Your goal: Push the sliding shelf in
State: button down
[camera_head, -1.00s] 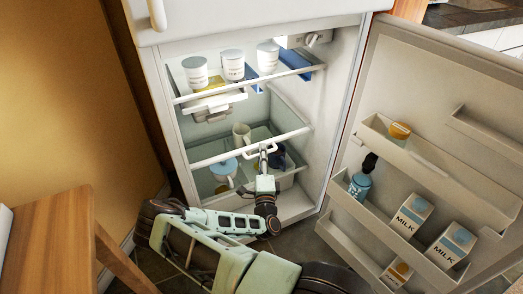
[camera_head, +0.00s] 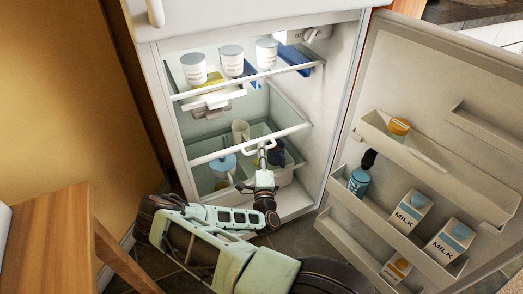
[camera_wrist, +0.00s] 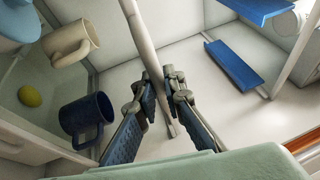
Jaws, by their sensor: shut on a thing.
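The middle fridge shelf is glass with a white front rail (camera_head: 215,156) and a small white handle (camera_head: 248,149). It stands at the middle of the open fridge. My gripper (camera_head: 262,160) reaches up to this handle from below. In the wrist view my gripper (camera_wrist: 162,78) is shut on a slim white bar (camera_wrist: 142,35), seemingly the handle.
A light blue lidded pot (camera_head: 223,166) stands lower left. The open door (camera_head: 440,120) with milk cartons (camera_head: 408,212) is on the right. A wooden table (camera_head: 45,240) is at left.

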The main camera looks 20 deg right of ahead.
aim_at(256, 141)
jog(key=w, duration=0.4)
jog(key=shift+a, duration=0.1)
jog(key=shift+w+r, duration=0.1)
jog(key=c, duration=2)
grip_release()
jog(key=shift+w, duration=0.15)
jog(key=v, duration=0.7)
jog(key=shift+s, duration=0.4)
